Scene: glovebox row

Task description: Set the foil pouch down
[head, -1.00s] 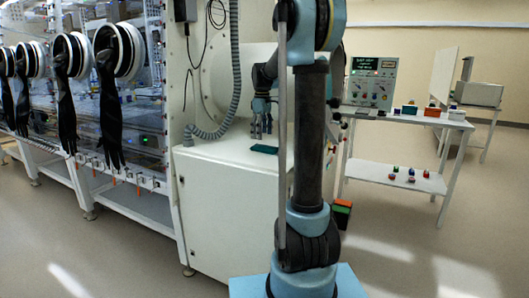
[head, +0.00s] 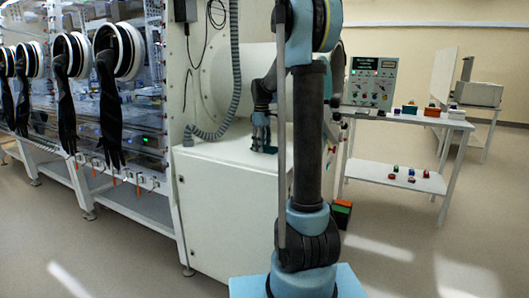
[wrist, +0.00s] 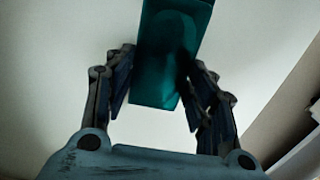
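The foil pouch (wrist: 168,50) is a flat teal rectangle in the wrist view, with its near end reaching between my fingers. In the head view only a dark sliver of it shows low by the fingers, on the white cabinet top (head: 215,151). My gripper (wrist: 156,118) is open, its two fingers spread to either side of the pouch's near end. A gap shows on the left; the right finger overlaps the pouch's edge, and contact cannot be told. In the head view my gripper (head: 263,148) is low over the cabinet top.
A grey corrugated hose (head: 212,133) hangs by the cabinet's left side. Glovebox ports with black gloves (head: 108,110) line the left. A white bench (head: 405,115) with a control panel (head: 371,82) and small coloured items stands right.

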